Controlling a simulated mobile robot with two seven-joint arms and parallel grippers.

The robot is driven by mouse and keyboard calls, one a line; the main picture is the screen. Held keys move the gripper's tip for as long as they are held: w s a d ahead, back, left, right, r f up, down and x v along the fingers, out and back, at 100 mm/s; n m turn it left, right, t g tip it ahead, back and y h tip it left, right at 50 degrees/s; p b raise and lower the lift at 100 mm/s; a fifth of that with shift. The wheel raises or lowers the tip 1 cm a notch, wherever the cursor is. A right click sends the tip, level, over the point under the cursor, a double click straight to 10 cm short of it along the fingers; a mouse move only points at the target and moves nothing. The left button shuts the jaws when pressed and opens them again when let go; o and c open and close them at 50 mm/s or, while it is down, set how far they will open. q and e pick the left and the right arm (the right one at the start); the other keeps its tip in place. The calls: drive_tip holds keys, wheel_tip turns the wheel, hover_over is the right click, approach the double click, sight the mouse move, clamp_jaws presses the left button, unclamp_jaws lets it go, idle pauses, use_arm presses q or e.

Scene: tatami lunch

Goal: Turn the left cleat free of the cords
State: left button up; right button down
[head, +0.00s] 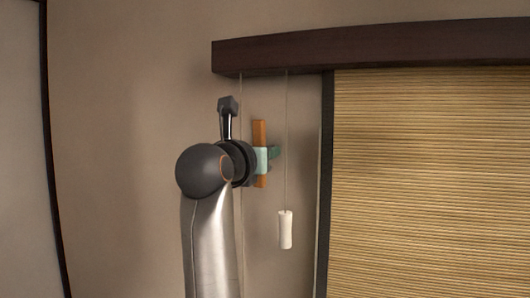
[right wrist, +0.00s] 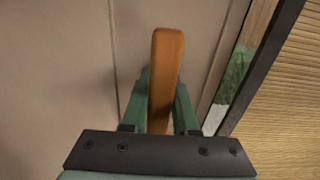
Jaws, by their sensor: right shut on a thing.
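The left cleat (head: 260,132) is an orange-brown wooden bar, standing upright against the beige wall left of the blind. My right gripper (head: 268,158) is shut on it, with its green fingers at the middle of the bar. In the right wrist view the cleat (right wrist: 166,60) sits between the two fingers and sticks out beyond them. One thin cord (head: 242,210) hangs left of the cleat, partly behind my arm. Another cord (head: 287,140) hangs right of it and ends in a white pull (head: 285,230). Whether any cord touches the cleat cannot be told. My left gripper is not in view.
A dark wooden beam (head: 370,45) runs above. A woven blind (head: 430,180) with a dark side edge (head: 326,180) hangs to the right. Left of my arm the wall (head: 120,150) is bare.

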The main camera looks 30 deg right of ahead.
drive_tip(key=shift+f, duration=0.1)
drive_tip(key=c, duration=0.7)
unclamp_jaws()
drive_tip(key=shift+b+v, duration=1.6)
drive_tip(key=shift+v, duration=4.7)
